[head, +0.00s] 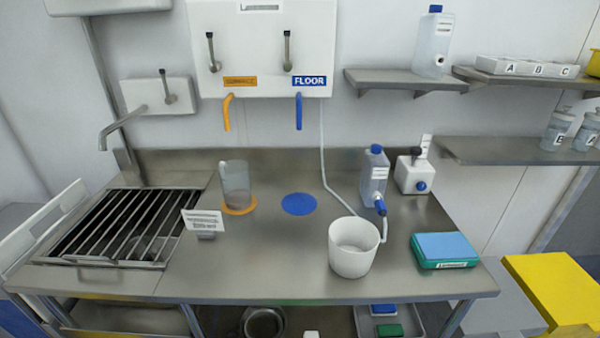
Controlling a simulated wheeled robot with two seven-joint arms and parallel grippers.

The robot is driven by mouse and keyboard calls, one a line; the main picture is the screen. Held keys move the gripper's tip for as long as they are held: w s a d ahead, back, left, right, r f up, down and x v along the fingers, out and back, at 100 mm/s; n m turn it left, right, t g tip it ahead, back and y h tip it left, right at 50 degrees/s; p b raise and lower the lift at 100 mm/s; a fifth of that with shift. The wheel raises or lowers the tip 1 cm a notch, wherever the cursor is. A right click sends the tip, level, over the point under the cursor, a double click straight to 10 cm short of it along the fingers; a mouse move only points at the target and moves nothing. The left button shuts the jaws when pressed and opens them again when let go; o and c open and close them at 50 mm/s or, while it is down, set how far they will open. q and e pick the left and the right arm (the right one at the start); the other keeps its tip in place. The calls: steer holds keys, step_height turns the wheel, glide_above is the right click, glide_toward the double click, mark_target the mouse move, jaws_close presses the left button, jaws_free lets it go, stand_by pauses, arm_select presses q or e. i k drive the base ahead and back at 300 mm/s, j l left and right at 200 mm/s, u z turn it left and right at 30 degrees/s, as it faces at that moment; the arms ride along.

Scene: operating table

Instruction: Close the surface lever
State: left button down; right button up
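The surface lever (213,52) is on the white wall panel (260,20), above the orange label (240,82) and the orange spout (228,112). It stands about upright, close to the angle of the floor lever (287,52) beside it, which is above the blue FLOOR label (309,81) and blue spout (299,111). A clear beaker (235,177) stands on the orange disc (240,209) below the orange spout. I cannot make out flowing water or the level in the beaker. Neither of my grippers is in view.
The blue disc (299,204) is bare. A white bucket (354,247), a bottle with a blue cap (374,178) and a teal box (444,250) stand to the right. A grated sink (120,228) and tap (125,122) are at left. A small sign (203,221) stands near the beaker.

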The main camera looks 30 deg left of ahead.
mark_target(215, 66)
steer(key=u, duration=0.85)
